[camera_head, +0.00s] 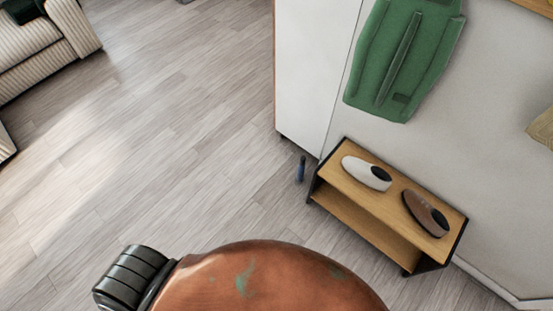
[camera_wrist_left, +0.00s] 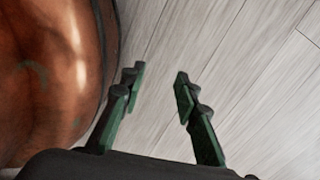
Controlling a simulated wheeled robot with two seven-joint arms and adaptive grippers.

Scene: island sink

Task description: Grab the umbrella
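A small, slim dark blue object (camera_head: 301,169), which looks like the folded umbrella, stands roughly upright near the floor between the white cabinet and the shoe bench. It is small in the head view, so its details are unclear. My left gripper (camera_wrist_left: 157,90) shows in the left wrist view, with its two green-and-black fingers apart and nothing between them. Bare wood floor lies beyond the fingers. The umbrella is not in the left wrist view. My left gripper's fingers are not visible in the head view, and my right gripper is in neither view.
A wooden shoe bench (camera_head: 350,188) with a white shoe (camera_head: 366,173) and a brown shoe (camera_head: 426,213) stands right of the umbrella. A white cabinet (camera_head: 312,75) is behind it. A green garment (camera_head: 403,58) hangs on the wall. A striped sofa (camera_head: 40,45) is far left; open floor lies between.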

